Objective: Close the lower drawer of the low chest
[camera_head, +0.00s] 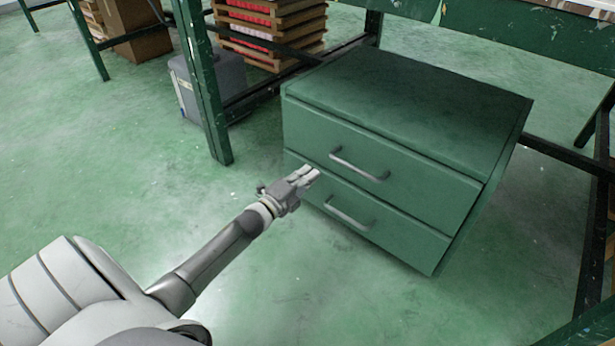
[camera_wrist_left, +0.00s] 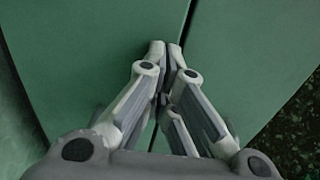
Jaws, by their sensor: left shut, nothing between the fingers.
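The low chest (camera_head: 400,90) is dark green and has two drawers with grey bar handles. The upper drawer (camera_head: 400,180) looks shut. The lower drawer (camera_head: 385,235) looks flush or nearly flush with it; I cannot tell whether a small gap is left. My left gripper (camera_head: 314,174) is shut and empty, in front of the left part of the lower drawer, left of its handle (camera_head: 347,215). In the left wrist view the shut fingertips (camera_wrist_left: 165,50) are close against green panels with a seam between them; contact is unclear. My right gripper is not in view.
A green workbench leg (camera_head: 205,90) stands left of the chest, with dark crossbars behind. A grey bin (camera_head: 210,85) and stacked wooden trays (camera_head: 270,30) are behind that leg. The floor (camera_head: 330,300) in front of the chest is clear.

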